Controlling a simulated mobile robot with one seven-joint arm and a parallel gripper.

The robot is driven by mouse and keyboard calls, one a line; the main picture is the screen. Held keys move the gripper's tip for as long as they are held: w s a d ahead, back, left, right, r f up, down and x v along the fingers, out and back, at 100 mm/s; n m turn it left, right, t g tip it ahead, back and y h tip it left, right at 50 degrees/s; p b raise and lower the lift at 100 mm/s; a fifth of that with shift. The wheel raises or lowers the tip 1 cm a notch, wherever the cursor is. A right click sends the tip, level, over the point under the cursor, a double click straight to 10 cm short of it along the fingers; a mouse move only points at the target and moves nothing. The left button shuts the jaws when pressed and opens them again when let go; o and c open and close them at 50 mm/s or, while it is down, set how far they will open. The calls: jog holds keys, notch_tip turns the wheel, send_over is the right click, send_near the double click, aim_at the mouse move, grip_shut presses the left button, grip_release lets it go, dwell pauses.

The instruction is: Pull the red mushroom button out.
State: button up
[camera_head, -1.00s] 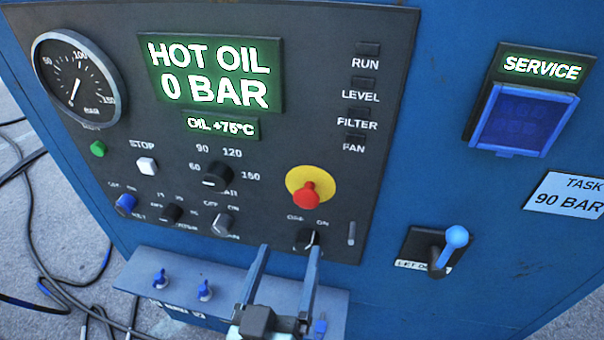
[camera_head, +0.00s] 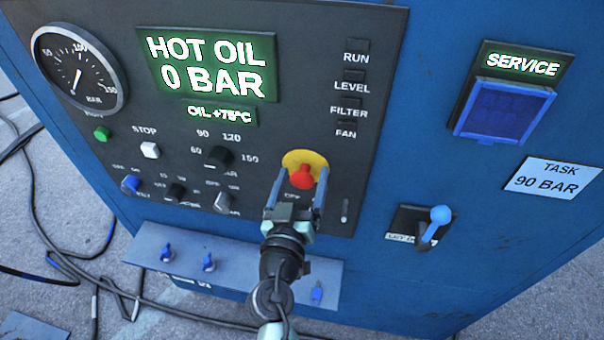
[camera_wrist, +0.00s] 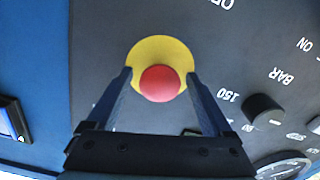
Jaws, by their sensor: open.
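The red mushroom button (camera_head: 302,177) sits on a round yellow plate (camera_head: 304,157) on the dark control panel. My gripper (camera_head: 300,180) is open, with one finger on each side of the button in the head view. In the wrist view the red button (camera_wrist: 160,83) shows between the two fingertips (camera_wrist: 159,75), in front of the yellow plate (camera_wrist: 160,48). There is a gap on each side of the button. I cannot tell how deep the fingertips reach around it.
A knob (camera_head: 218,158) with pressure marks sits left of the button. A small shelf (camera_head: 230,268) with blue valves juts out below. A blue-handled lever (camera_head: 438,222) stands to the right. The display (camera_head: 210,65) reads HOT OIL 0 BAR. Cables (camera_head: 50,250) lie on the floor at left.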

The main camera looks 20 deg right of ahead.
grip_shut()
dwell(0.5)
